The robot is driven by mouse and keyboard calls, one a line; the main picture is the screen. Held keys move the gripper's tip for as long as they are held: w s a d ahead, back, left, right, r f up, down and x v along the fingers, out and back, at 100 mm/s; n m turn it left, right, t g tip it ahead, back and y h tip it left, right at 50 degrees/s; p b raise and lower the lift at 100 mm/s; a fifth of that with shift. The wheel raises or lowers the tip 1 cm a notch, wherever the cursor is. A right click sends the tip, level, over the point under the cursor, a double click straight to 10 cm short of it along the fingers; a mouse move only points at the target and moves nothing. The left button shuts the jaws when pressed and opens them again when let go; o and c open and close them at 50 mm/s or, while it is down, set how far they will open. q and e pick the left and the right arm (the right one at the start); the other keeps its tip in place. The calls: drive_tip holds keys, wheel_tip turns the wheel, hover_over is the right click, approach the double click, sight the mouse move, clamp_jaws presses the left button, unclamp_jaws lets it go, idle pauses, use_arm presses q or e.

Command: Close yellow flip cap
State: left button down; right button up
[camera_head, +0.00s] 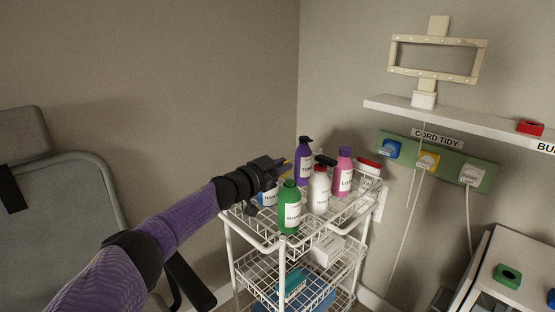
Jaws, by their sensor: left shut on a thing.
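My left gripper (281,168) reaches in from the left over the top basket of a white wire cart (284,240). It is shut at the top of a bottle with a blue and white label (268,197). A small bit of the yellow flip cap (287,161) shows at the fingertips. The gripper hides most of the cap, so I cannot tell its angle. The bottle stands upright behind the green bottle, partly covered by my gripper. My right gripper is not in view.
Close by in the basket stand a green bottle (290,210), a purple pump bottle (304,163), a white bottle with a red top (319,190) and a pink bottle (343,174). A grey chair (70,190) is at left. A white shelf (460,123) is at right.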

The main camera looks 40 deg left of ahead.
use_arm(q)
drive_tip(key=shift+d+m+p, duration=0.3)
drive_tip(key=shift+m, duration=0.6)
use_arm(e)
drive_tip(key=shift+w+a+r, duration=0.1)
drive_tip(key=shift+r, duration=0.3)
use_arm(q)
drive_tip(key=shift+f, duration=0.1)
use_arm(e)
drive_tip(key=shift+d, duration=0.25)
use_arm(q)
drive_tip(key=c, duration=0.8)
unclamp_jaws()
drive_tip(key=shift+o, duration=0.2)
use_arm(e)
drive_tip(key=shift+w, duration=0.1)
use_arm(q)
drive_tip(key=shift+s, duration=0.1)
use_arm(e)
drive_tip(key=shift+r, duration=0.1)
